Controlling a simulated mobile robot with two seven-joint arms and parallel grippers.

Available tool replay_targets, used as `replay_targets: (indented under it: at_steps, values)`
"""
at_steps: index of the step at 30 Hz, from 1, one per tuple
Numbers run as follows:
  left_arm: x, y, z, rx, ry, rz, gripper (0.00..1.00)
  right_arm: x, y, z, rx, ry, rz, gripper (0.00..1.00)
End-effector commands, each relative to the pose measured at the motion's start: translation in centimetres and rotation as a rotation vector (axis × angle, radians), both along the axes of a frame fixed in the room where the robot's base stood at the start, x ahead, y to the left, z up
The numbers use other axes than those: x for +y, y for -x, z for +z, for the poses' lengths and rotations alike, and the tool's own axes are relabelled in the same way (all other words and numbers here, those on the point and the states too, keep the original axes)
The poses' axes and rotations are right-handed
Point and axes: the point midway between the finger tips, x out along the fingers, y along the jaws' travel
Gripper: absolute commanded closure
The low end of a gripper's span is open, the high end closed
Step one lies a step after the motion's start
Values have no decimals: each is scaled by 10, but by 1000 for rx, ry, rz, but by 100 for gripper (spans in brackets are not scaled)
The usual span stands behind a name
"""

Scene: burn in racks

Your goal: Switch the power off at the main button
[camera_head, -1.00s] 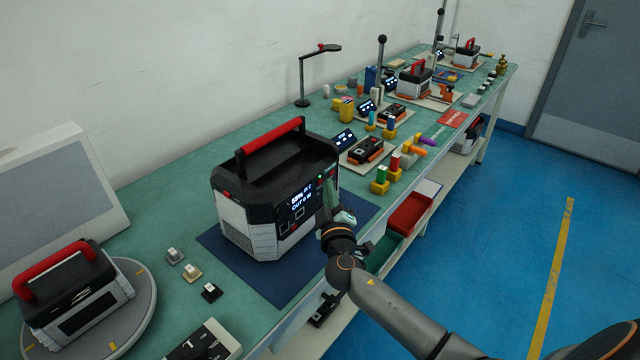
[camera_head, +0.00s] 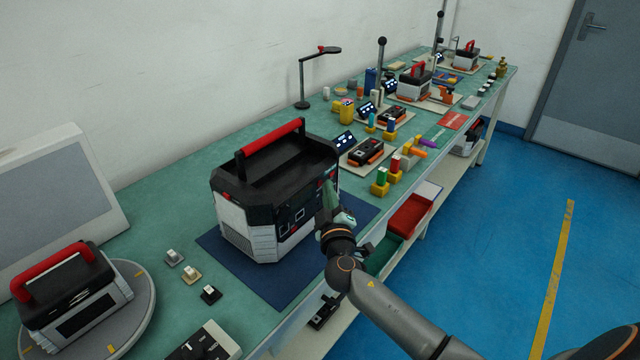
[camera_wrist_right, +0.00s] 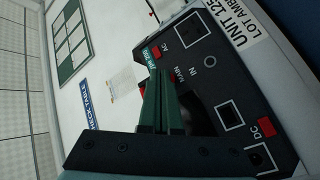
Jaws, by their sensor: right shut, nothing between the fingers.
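The power unit (camera_head: 265,205) is a black and white box with a red handle, standing on a dark blue mat (camera_head: 225,262). Its front display area (camera_head: 300,208) is dark. My right gripper (camera_head: 328,190) is shut and empty, with its tips at the upper right of the front panel. In the right wrist view, its green fingers (camera_wrist_right: 163,82) reach the panel beside the "MAIN" label (camera_wrist_right: 179,75). The main button is mostly hidden by the fingertips; I cannot tell whether they touch it. Red AC (camera_wrist_right: 156,52) and DC (camera_wrist_right: 267,128) buttons show nearby. My left gripper is out of view.
A second unit (camera_head: 70,290) sits on a grey round turntable (camera_head: 140,310) at the left. Three small switches stand between it and the mat. Red and green bins (camera_head: 408,215) hang at the table's front edge, near my right arm. Further stations fill the far bench.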

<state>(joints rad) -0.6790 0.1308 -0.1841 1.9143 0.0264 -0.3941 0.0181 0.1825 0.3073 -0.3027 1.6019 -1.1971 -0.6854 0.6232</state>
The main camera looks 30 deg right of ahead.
Motion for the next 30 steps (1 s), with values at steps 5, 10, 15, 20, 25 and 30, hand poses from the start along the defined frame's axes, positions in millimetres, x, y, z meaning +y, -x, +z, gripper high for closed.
replay_targets:
  at_steps: [5, 10, 15, 20, 25, 30]
  values:
    - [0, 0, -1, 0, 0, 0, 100, -4, 7, 0, 0, 0, 0, 100]
    - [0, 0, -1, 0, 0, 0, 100, -4, 8, 0, 1, 0, -1, 100]
    - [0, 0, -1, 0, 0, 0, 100, -5, 11, -1, 1, 0, -1, 100]
    - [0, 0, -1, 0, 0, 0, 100, -11, 25, -1, 1, -2, -1, 100]
    - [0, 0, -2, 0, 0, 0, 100, -18, 41, -1, 1, 1, -1, 100]
    - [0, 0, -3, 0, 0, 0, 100, -24, 56, -1, 1, 1, -1, 100]
